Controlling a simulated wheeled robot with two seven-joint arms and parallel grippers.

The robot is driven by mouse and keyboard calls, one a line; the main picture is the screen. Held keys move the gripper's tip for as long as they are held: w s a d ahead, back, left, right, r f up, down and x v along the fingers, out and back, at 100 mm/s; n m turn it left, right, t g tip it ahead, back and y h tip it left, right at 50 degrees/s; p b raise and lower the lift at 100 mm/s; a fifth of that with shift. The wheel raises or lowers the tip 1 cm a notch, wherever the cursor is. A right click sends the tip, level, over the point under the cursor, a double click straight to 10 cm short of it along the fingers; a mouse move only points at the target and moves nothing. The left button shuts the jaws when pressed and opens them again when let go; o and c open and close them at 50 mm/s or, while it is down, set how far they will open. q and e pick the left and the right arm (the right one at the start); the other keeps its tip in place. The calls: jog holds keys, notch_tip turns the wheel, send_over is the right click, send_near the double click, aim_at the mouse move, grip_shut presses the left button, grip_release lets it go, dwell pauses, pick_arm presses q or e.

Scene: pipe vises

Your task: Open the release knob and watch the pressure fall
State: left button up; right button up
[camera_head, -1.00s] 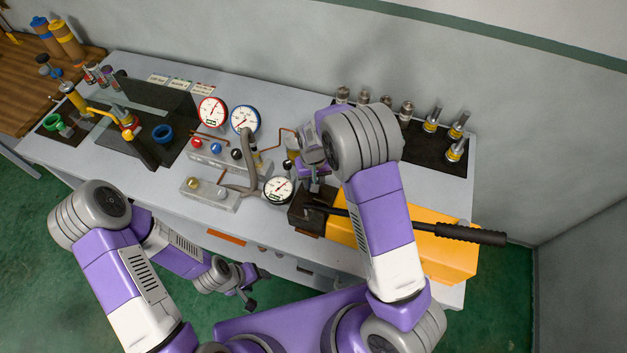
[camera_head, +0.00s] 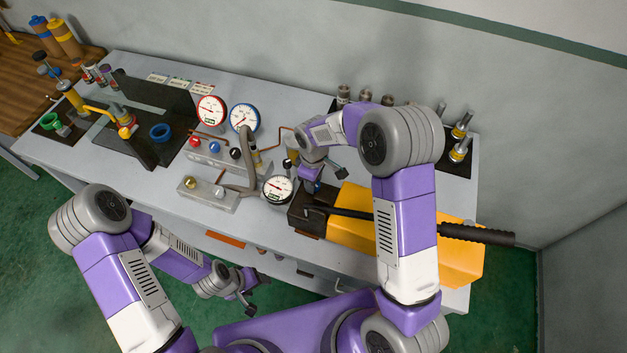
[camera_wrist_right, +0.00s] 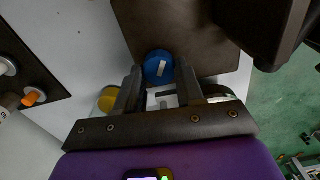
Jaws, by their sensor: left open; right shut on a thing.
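A round blue knob with a white bar on its face (camera_wrist_right: 158,68) sits on a dark block of the yellow hand pump (camera_head: 455,258). My right gripper (camera_wrist_right: 159,74) has its two fingers on either side of this knob and is shut on it. In the head view the right gripper (camera_head: 312,184) is over the pump's dark end, and the wrist partly hides the knob. A black-rimmed gauge (camera_head: 277,189) stands just left of it; its reading is too small to tell. My left gripper (camera_head: 258,290) is open and empty, low in front of the bench.
A red-rimmed gauge (camera_head: 211,110) and a blue-rimmed gauge (camera_head: 244,118) stand behind a valve block (camera_head: 215,155). A grey hose runs beside them. The pump's black lever (camera_head: 478,234) reaches past the bench's right side. Metal fittings (camera_head: 458,148) stand at the back right.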

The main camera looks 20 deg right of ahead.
jog(key=shift+n, duration=1.7)
jog(key=o, duration=1)
jog(key=shift+o, duration=0.2)
jog(key=shift+r, duration=0.1)
notch_tip(320, 180, up, 8)
jog(key=shift+f, duration=0.25)
